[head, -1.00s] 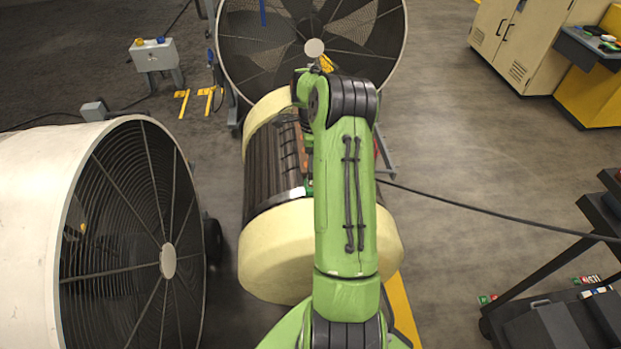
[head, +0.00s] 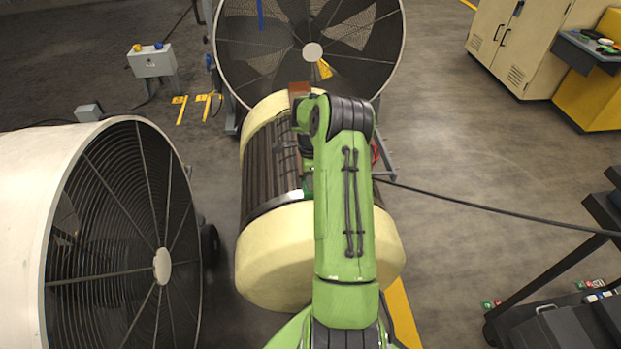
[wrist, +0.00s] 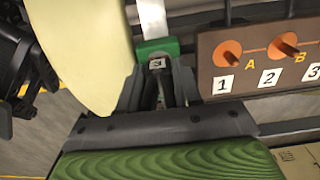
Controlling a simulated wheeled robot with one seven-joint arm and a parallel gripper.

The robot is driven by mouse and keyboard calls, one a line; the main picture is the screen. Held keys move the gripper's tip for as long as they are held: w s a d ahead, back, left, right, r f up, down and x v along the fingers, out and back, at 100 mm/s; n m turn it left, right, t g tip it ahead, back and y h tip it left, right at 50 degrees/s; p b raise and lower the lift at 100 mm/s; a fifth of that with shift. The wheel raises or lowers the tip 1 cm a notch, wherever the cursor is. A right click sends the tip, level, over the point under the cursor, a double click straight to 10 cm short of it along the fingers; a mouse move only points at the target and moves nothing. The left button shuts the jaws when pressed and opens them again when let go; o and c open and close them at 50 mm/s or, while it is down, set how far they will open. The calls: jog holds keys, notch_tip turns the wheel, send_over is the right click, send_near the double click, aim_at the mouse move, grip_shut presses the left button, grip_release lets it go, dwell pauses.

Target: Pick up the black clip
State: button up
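A dark clip-like piece with a white label (wrist: 157,64) shows between my fingers in the wrist view; it looks like the black clip. It sits just below a green block (wrist: 157,48) at the end of a metal strap. My gripper (wrist: 158,84) has its two fingers spread, one on each side of the dark piece. Whether they touch it I cannot tell. In the head view my arm hides most of the gripper and the clip; the green block (head: 307,187) shows beside the arm, at the drum's metal band.
A brown board (wrist: 270,52) with orange pegs and number labels stands close right of my fingers. A pale drum rim (wrist: 80,50) is close left. In the head view, a large fan (head: 120,230) stands left and another fan (head: 312,52) behind the drum.

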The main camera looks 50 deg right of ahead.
grip_shut()
jog(key=shift+r, duration=0.1)
notch_tip(320, 180, up, 10)
jog(key=p, duration=0.3)
jog(key=shift+s, duration=0.1)
